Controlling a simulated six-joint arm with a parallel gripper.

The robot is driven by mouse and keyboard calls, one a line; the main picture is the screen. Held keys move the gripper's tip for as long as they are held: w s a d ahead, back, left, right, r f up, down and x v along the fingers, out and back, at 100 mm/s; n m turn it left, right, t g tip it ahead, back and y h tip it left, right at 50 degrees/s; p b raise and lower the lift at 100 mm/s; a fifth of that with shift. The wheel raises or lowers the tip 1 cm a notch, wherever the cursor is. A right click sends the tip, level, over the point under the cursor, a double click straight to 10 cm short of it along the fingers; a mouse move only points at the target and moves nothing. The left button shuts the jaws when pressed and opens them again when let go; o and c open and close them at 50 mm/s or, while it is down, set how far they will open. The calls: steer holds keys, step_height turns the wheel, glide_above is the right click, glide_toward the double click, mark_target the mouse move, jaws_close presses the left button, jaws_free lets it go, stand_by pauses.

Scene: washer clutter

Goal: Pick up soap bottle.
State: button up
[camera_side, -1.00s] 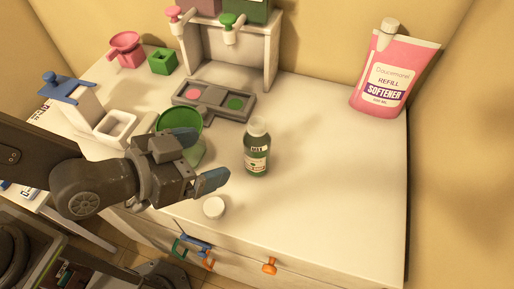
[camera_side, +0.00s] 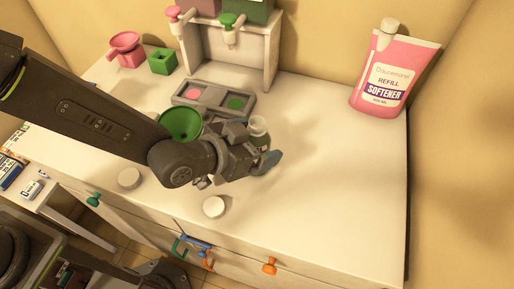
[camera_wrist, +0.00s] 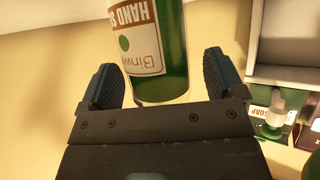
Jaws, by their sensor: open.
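A green funnel (camera_side: 180,122) stands close to my wrist. Two white caps (camera_side: 213,206) (camera_side: 129,177) lie near the front. A grey tray (camera_side: 213,100) and dispenser stand (camera_side: 270,62) are behind. A pink softener pouch (camera_side: 390,78) leans at the back right. The right worktop is clear.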

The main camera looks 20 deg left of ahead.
steer(key=shift+w+d+f, duration=0.1)
steer(key=c, duration=1.2)
